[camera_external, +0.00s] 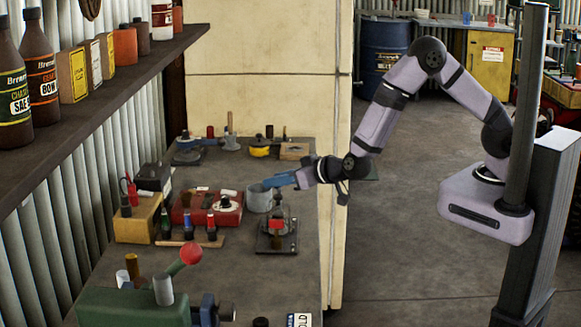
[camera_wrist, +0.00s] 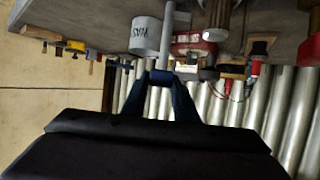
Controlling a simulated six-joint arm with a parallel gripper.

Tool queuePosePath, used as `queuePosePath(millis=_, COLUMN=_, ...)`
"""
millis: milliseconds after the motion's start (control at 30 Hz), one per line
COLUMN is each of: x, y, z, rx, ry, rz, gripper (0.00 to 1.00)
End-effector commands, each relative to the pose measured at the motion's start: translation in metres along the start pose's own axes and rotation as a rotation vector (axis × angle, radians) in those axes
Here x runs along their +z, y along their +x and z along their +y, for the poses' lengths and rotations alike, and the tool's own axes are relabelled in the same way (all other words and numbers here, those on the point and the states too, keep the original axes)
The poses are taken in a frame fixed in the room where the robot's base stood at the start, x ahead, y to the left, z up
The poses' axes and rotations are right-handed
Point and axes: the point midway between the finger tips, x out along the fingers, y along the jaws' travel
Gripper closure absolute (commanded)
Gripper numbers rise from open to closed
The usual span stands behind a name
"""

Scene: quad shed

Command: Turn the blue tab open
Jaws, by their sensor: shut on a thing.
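My gripper (camera_external: 277,181) reaches in from the right over the middle of the bench, next to a grey round pot (camera_external: 260,200). In the wrist view my gripper (camera_wrist: 161,77) has its dark blue fingers closed around a small blue piece (camera_wrist: 162,78), which looks like the blue tab. The fingers hide most of it in the external view. A pale grey bar (camera_wrist: 167,30) runs up from just beyond the fingertips, beside the grey pot (camera_wrist: 146,34). How far the tab is turned cannot be told.
A red box (camera_external: 187,215), small bottles (camera_external: 211,231) and a yellow box (camera_external: 137,223) stand left of the pot. A small red-topped device on a plate (camera_external: 277,240) is in front. A green vise (camera_external: 135,309) stands nearer. A shelf (camera_external: 105,95) overhangs the left.

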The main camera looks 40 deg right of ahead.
Motion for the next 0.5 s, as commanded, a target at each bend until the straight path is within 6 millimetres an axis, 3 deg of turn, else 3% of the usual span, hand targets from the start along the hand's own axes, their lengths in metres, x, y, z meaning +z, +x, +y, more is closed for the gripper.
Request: queuePosePath(millis=500, x=0.0002, y=0.0006, z=-0.0024, rx=0.423, ry=0.178, rz=0.001, gripper=0.96)
